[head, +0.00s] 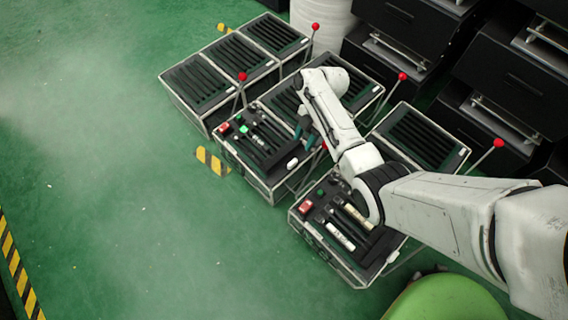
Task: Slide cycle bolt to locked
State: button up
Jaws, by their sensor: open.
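Lever fixtures stand on the green floor as dark boxes with pale metal edges. The middle fixture (243,158) has a red button (224,128), a green button (244,128) and dark slots with small pale parts. The nearer fixture (318,232) has a red button (305,207) and two pale cylindrical sliders, one whitish (340,236) and one tan (357,216). No label is readable, so I cannot tell which part is the cycle bolt. My gripper (303,130) is open above the right part of the middle fixture; its fingertips are small and dark, and contact is unclear.
Red-knobbed levers rise beside the fixtures, including one at the back (315,27) and one at the right (498,143). Black cabinets (510,75) crowd the upper right. My arm covers part of the fixtures. The green floor (100,180) at left is clear.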

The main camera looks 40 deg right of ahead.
aim_at(293, 162)
jog(key=b+x, duration=0.1)
jog(key=x, duration=0.2)
jog(key=b+x, duration=0.2)
jog(key=x, duration=0.2)
jog(key=b+x, duration=0.2)
jog(key=x, duration=0.2)
jog(key=shift+w+d+f, duration=0.2)
jog(key=shift+w+f, duration=0.05)
jog(key=shift+w, duration=0.15)
grip_shut()
